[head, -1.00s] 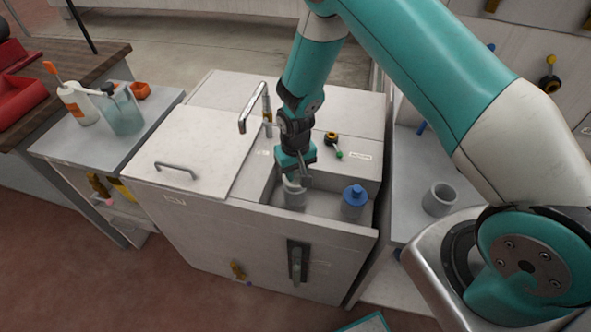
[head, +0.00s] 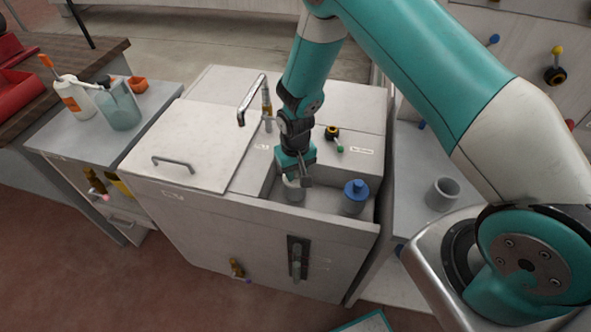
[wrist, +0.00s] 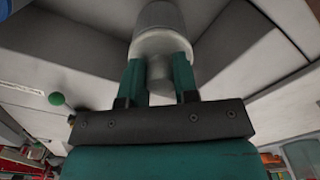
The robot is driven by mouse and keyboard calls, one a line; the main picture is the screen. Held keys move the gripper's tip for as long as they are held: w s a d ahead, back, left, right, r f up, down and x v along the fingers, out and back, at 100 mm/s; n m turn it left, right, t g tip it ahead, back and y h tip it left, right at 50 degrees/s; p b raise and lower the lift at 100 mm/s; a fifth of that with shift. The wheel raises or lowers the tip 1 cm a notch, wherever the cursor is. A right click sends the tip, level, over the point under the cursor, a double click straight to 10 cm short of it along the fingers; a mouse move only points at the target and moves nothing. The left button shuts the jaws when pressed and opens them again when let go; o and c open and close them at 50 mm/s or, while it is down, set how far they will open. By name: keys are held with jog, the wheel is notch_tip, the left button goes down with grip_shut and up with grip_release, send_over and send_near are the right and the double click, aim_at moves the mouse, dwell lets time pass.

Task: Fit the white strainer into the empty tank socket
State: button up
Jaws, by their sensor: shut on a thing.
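My gripper (head: 297,176) is shut on the white strainer (wrist: 159,46), holding it by its knob between the two teal fingers. In the head view only a sliver of the strainer (head: 290,181) shows below the jaws. It is at the mouth of the grey tank socket (head: 293,193), the left one in the open tank. My gripper hides much of the rim, so I cannot tell how deep the strainer sits. A blue strainer (head: 355,190) stands in the socket to the right.
The tank's closed lid (head: 190,143) with a handle lies left. A curved tap (head: 251,100) and a black-yellow knob (head: 332,132) stand behind the opening. An empty grey cup (head: 442,194) sits on the right side shelf. Bottles (head: 120,108) stand on the left bench.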

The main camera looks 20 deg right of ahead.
jog(key=shift+f, duration=0.2)
jog(key=o, duration=1.1)
jog(key=shift+c, duration=0.2)
jog(key=shift+r, duration=0.15)
notch_tip(320, 180, up, 17)
jog(key=b, duration=0.3)
jog(key=shift+r, duration=0.1)
jog(key=s+a+r+n+y, duration=0.2)
jog(key=s+r, duration=0.5)
jog(key=s, duration=0.5)
jog(key=s+a+r+n+y, duration=0.2)
jog(key=s+r+n, duration=0.2)
jog(key=s+r, duration=0.4)
jog(key=s, duration=0.4)
jog(key=shift+s+a+r+n, duration=0.25)
jog(key=shift+a+r+n, duration=0.05)
